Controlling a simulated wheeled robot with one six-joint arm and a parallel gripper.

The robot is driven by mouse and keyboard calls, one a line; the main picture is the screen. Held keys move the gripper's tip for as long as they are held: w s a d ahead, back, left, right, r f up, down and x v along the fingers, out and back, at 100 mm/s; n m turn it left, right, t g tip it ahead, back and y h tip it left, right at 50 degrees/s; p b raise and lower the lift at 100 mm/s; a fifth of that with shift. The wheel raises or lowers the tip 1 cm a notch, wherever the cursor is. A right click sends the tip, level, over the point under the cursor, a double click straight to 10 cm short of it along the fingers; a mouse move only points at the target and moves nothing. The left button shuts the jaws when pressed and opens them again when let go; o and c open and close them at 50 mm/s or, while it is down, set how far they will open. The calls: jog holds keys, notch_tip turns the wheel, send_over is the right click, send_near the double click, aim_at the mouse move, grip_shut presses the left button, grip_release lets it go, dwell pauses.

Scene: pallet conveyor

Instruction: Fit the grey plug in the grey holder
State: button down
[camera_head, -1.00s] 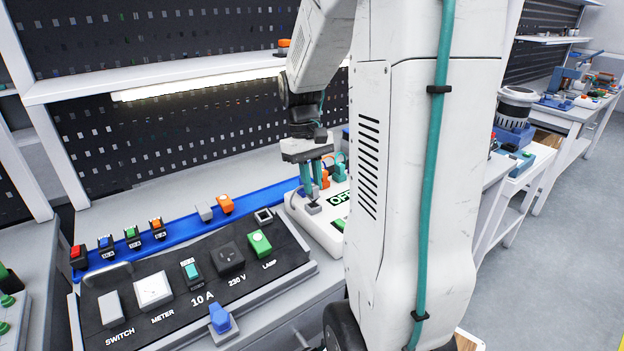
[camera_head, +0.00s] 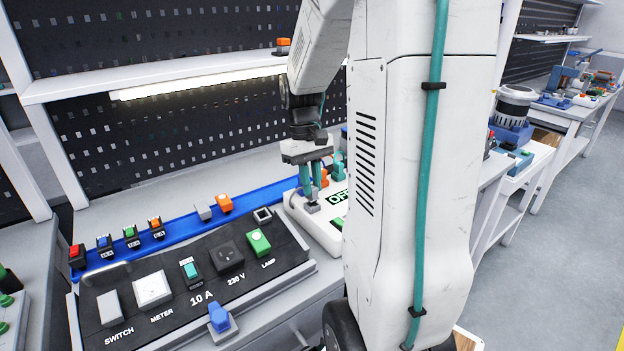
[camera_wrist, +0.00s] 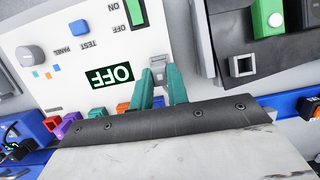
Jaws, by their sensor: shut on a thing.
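My gripper (camera_head: 311,194) has two teal fingers pointing down over the white panel with the OFF label. In the wrist view my gripper (camera_wrist: 163,77) is shut on the grey plug (camera_wrist: 158,76), which is mostly hidden between the fingers.
A black board (camera_head: 118,314) with switch, meter, socket and lamp lies left of the white panel (camera_head: 322,228). A blue rail (camera_head: 180,229) behind it bears several coloured modules. Coloured plugs (camera_wrist: 98,113) stand close beside the fingers. A blue plug (camera_head: 219,318) is at the front.

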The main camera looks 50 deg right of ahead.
jog(key=shift+f, duration=0.75)
jog(key=c, duration=1.3)
grip_release()
jog(key=v, duration=0.7)
jog(key=shift+d+r, duration=0.1)
jog(key=shift+r, duration=0.3)
